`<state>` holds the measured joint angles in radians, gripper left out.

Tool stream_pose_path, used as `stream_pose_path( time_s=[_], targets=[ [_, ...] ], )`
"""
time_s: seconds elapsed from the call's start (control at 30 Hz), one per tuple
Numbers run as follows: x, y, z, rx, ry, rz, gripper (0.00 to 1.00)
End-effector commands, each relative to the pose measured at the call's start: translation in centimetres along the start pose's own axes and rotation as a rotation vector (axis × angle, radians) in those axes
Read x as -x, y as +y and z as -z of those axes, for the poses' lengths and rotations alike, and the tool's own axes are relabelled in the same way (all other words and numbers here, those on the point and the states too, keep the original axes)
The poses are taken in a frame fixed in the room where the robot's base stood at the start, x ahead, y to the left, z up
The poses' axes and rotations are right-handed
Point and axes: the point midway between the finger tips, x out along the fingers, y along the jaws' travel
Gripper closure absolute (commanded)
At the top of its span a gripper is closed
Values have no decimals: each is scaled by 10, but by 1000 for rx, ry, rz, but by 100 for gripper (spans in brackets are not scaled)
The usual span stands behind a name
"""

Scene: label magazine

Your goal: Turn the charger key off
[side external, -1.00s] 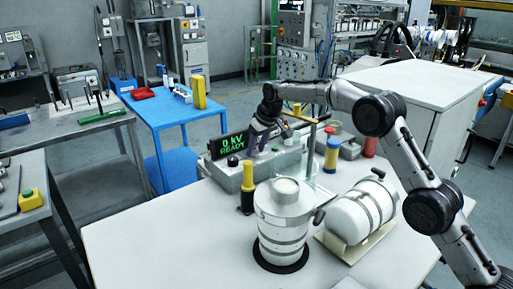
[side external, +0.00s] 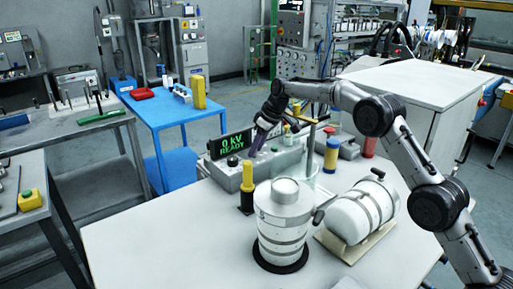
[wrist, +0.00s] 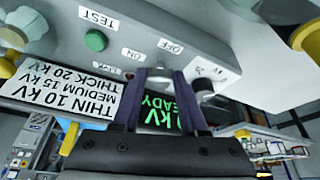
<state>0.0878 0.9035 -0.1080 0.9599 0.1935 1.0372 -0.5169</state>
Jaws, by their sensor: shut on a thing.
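The charger box (side external: 230,177) is grey and stands at the back of the white table. Its display (side external: 231,145) reads 0 kV READY in green. My gripper (side external: 255,148) reaches down to the box's panel, beside the display. In the wrist view my gripper (wrist: 158,78) is shut on the charger key (wrist: 158,72), a small pale piece mostly hidden between the dark fingers. The ON label (wrist: 132,54) and the OFF label (wrist: 171,46) are by the key. I cannot tell which label the key points to.
A green TEST button (wrist: 95,40) and a black knob (wrist: 203,85) flank the key. A white canister (side external: 283,225) and a lying canister (side external: 362,212) stand in front. A yellow-and-black post (side external: 247,185) is close to the box.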

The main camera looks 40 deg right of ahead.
Motion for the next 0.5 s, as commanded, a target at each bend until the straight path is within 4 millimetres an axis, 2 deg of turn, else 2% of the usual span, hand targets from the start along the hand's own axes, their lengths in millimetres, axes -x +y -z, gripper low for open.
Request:
stream_pose_path(
  time_s=[0.2, 0.5],
  targets=[
    [1, 2, 0, 99, 1, 41, 100],
    [1, 2, 0, 155, 1, 64, 100]
  ],
)
